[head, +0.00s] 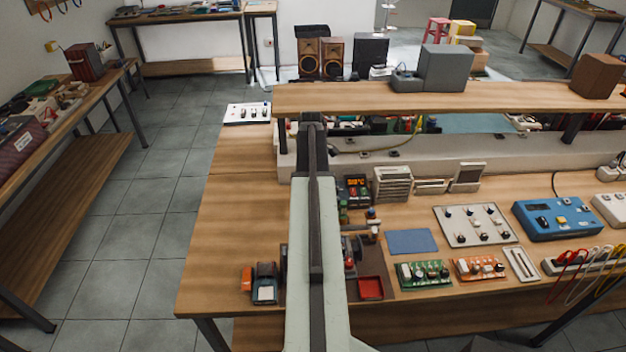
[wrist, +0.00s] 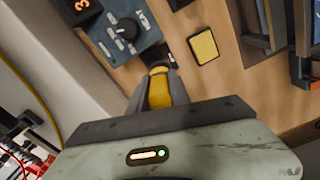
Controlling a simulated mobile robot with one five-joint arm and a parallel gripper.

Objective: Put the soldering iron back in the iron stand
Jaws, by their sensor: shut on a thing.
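In the wrist view, my gripper (wrist: 158,92) is shut on a yellow handle with a dark end, which looks like the soldering iron (wrist: 160,95). The dark end points toward the soldering station (wrist: 125,32), a grey box with a knob and an orange display. The station also shows in the head view (head: 356,186), just right of my arm. A yellow sponge-like pad (wrist: 203,46) lies right of the held handle. I cannot clearly make out the iron stand. In the head view my arm hides part of the bench, and the gripper cannot be made out.
The wooden bench (head: 235,220) is clear on its left. A red tray (head: 370,288), a blue mat (head: 412,241) and circuit boards (head: 423,273) lie right of my arm. A raised shelf (head: 470,97) runs along the back. Dark metal parts (wrist: 258,43) stand at the wrist view's right.

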